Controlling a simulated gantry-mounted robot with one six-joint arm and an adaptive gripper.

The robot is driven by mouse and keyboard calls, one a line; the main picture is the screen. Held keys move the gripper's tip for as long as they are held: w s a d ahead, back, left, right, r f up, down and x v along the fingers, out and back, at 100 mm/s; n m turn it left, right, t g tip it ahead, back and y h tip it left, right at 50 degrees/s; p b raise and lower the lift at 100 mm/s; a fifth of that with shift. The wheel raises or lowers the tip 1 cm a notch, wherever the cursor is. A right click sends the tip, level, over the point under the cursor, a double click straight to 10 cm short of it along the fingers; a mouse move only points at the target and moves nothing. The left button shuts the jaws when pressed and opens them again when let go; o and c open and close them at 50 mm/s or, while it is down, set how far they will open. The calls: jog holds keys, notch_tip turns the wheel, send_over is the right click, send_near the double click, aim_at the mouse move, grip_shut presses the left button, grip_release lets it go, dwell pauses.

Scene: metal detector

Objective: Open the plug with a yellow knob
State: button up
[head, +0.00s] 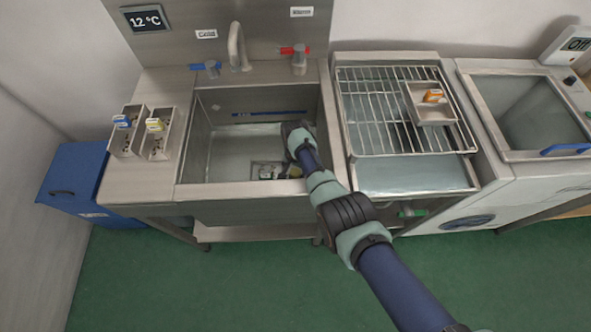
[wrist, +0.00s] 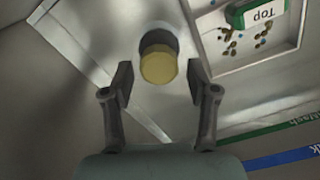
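In the wrist view, the yellow knob (wrist: 159,68) is a round cap on a dark stem, standing up from a grey metal surface. My gripper (wrist: 159,82) is open, with one finger on each side of the knob. A gap shows between each fingertip and the knob, and neither finger visibly touches it. In the head view, my arm reaches into the steel sink (head: 222,165), and the gripper is low in the basin. The knob and fingertips are too small and partly hidden there to make out clearly.
The sink's walls and front rim (head: 225,190) surround my arm. A faucet (head: 238,48) stands behind, and a wire rack (head: 385,135) is to the right.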

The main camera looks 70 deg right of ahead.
aim_at(296, 172)
dwell(0.3)
notch_tip(296, 172, up, 12)
jog(key=shift+f, duration=0.1)
dwell(0.3)
dwell(0.4)
